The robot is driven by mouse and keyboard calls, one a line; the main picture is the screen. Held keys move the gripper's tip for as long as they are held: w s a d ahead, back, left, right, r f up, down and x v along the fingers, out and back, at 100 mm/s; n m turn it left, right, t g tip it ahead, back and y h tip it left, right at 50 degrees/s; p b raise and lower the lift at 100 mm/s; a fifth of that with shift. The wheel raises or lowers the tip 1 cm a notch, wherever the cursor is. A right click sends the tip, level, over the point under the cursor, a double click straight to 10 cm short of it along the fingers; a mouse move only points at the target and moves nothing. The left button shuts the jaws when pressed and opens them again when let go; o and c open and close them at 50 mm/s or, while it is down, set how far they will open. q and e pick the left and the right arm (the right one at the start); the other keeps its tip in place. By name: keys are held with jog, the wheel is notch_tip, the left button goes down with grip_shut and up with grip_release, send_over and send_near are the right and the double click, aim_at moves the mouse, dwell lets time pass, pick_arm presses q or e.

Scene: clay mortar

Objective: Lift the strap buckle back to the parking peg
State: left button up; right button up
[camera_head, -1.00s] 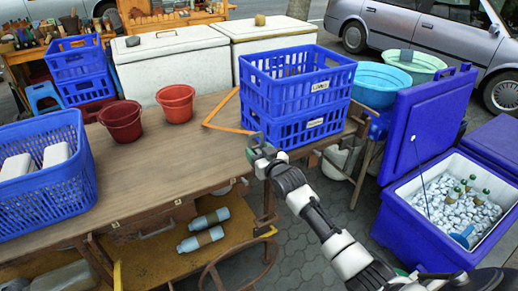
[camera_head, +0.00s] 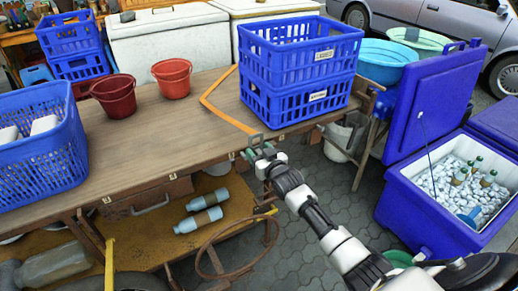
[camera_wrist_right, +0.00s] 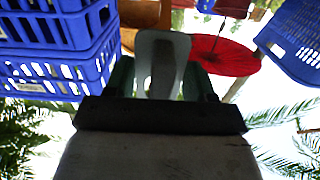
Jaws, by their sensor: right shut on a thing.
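The strap buckle, a grey metal loop (camera_head: 256,142), is at the end of an orange strap (camera_head: 227,117). My right gripper (camera_head: 262,152) is shut on the buckle at the table's front edge. In the right wrist view the grey buckle (camera_wrist_right: 162,55) stands between the dark green fingers. The strap lies bent across the wooden table (camera_head: 150,130), left of the stacked blue crates (camera_head: 295,100), and runs back behind them. I cannot make out the parking peg. My left gripper is not in view.
Two red buckets (camera_head: 115,95) and a blue basket (camera_head: 40,150) stand on the table. An open blue cooler (camera_head: 420,215) with ice is at right. Below the table are a metal ring (camera_head: 236,245) and pale blue bottles (camera_head: 207,201). The tabletop's middle is clear.

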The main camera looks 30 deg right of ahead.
pick_arm(q)
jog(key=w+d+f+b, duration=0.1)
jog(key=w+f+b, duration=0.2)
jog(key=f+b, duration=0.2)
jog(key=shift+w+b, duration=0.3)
jog(key=shift+b, duration=0.15)
pick_arm(e)
notch_tip(320, 180, down, 10)
jog(key=shift+r, duration=0.2)
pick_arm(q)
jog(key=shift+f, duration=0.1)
